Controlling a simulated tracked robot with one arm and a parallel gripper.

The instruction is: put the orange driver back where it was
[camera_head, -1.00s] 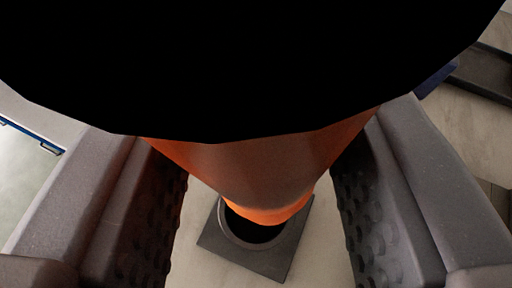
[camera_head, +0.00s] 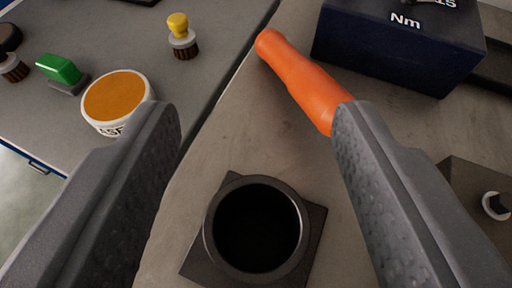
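The orange driver (camera_head: 300,78) lies on the beige bench top beyond my gripper, its handle slanting from upper left to lower right. Its lower right end is hidden behind the right finger, and I cannot tell whether they touch. A dark round holder (camera_head: 256,228) on a square base stands below and between the fingers. Its hole looks black and empty. My gripper (camera_head: 254,128) is open, its fingers wide apart with nothing between them at the tips.
A dark blue box (camera_head: 400,40) marked "Nm" stands behind the driver. On the grey table at left are an orange-topped tub (camera_head: 116,102), a green-handled tool (camera_head: 62,72) and a yellow-knobbed brush (camera_head: 182,36). A dark block with a knob (camera_head: 494,205) is at right.

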